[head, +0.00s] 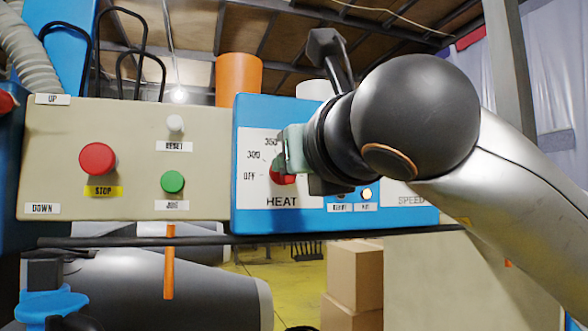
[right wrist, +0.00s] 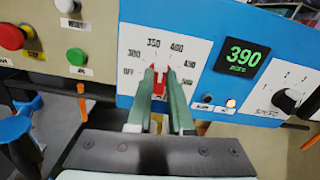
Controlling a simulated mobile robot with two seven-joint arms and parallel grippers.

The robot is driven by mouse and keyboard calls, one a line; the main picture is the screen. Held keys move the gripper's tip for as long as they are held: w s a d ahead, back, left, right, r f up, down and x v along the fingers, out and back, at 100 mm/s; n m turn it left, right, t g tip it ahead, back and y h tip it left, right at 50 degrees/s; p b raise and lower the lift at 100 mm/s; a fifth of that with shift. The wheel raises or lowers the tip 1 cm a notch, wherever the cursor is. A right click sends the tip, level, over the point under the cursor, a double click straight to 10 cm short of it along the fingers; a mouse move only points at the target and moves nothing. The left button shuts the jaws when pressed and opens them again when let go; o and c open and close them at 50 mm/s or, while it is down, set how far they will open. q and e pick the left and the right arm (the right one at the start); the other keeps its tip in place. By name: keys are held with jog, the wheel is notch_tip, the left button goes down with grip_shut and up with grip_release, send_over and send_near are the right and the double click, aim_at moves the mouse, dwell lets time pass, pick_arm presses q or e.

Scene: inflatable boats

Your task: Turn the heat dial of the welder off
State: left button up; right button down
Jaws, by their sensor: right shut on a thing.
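The heat dial (right wrist: 159,82) is a red knob on a white scale plate marked OFF, 300, 350, 400, 450 and 500. In the right wrist view it points up, between 350 and 400. My right gripper (right wrist: 161,72) is shut on it, with one green finger on each side. In the head view the right gripper (head: 292,152) hides most of the dial, and only a red part (head: 282,176) shows. The welder's blue panel (head: 255,108) has a green display (right wrist: 243,57) reading 390. My left gripper is not in view.
The beige panel to the left carries a red STOP button (head: 98,159), a green JOG button (head: 172,181) and a white RESET button (head: 175,123). A black speed knob (right wrist: 288,100) sits right of the dial. A dark bar (head: 130,240) runs under the panels.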

jog(key=n, duration=1.2)
jog(key=f+n, duration=0.1)
jog(key=n, duration=0.5)
jog(key=shift+s+a+n, duration=0.1)
jog(key=shift+a+n, duration=0.2)
dwell(0.4)
jog(key=c, duration=0.8)
grip_release()
jog(key=shift+s, duration=0.15)
jog(key=v, duration=1.2)
jog(key=shift+s, duration=0.15)
